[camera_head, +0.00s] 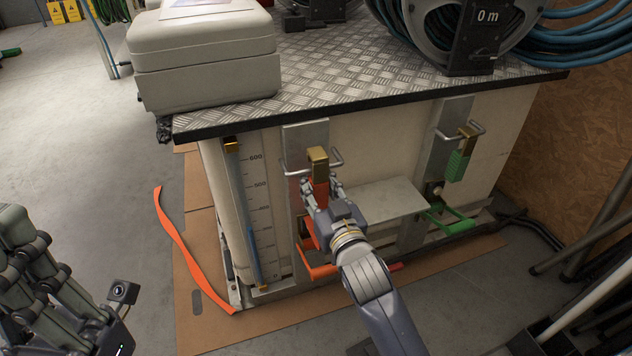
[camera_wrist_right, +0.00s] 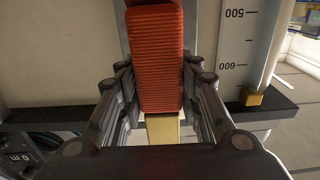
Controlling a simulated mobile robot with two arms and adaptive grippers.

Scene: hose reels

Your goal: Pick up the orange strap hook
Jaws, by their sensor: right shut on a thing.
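The orange strap hook has a brass top (camera_head: 318,158) at the wire bar on the cabinet's left metal plate. Its ribbed orange-red grip (camera_head: 321,192) hangs below, and it shows upright in the right wrist view (camera_wrist_right: 155,58). My right gripper (camera_head: 322,198) is shut on this grip, with a finger on each side. I cannot tell whether the brass still bears on the bar. Part of the grip is hidden behind the fingers. My left gripper (camera_head: 45,275) is at the lower left, away from the cabinet; its fingertips are not clear.
A green-gripped hook (camera_head: 458,160) hangs on the right plate. A small shelf (camera_head: 378,200) juts out between the plates. A loose orange strap (camera_head: 172,230) lies on the brown floor board. Above, a tread-plate top (camera_head: 340,70) carries a pale case (camera_head: 205,60) and hose reels.

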